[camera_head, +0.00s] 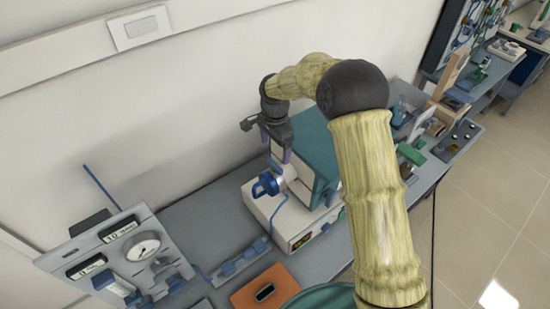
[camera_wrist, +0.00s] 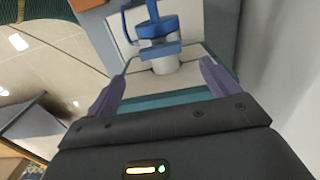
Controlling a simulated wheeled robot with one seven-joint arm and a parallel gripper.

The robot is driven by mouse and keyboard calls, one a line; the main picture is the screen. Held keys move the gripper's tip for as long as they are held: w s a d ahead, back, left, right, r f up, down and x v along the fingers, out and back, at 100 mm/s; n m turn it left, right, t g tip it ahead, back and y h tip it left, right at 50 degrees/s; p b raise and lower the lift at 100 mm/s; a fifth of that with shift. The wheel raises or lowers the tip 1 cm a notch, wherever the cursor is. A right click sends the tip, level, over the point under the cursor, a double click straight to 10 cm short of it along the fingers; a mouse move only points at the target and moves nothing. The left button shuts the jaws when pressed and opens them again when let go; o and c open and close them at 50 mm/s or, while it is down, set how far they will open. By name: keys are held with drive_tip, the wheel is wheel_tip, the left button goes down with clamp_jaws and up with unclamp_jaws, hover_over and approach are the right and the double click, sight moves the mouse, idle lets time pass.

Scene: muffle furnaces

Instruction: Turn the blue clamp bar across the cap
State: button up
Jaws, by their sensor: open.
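The blue clamp (camera_head: 267,185) sits at the front of a furnace with a teal body (camera_head: 318,150) and a pale base (camera_head: 290,236). In the wrist view the blue clamp (camera_wrist: 157,27) shows at the top centre, with a bar across it and a ring-shaped part at its left. A white round stub (camera_wrist: 166,65) stands just below it. I cannot tell the cap apart from these parts. My gripper (camera_head: 277,144) is above the clamp in the head view. Its purple fingers are apart and empty in the wrist view (camera_wrist: 163,86); the clamp lies beyond their tips.
A gauge panel (camera_head: 120,255) stands at the left of the bench, with an orange block (camera_head: 264,289) at the front. A wall is close behind the furnace. Wooden and green items (camera_head: 412,153) stand to its right, behind my arm.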

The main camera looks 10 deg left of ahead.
sight(275, 164)
wheel_tip(275, 164, down, 7)
drive_tip(key=shift+f+p, duration=0.2)
drive_tip(key=shift+p, duration=1.05)
drive_tip(key=c, duration=1)
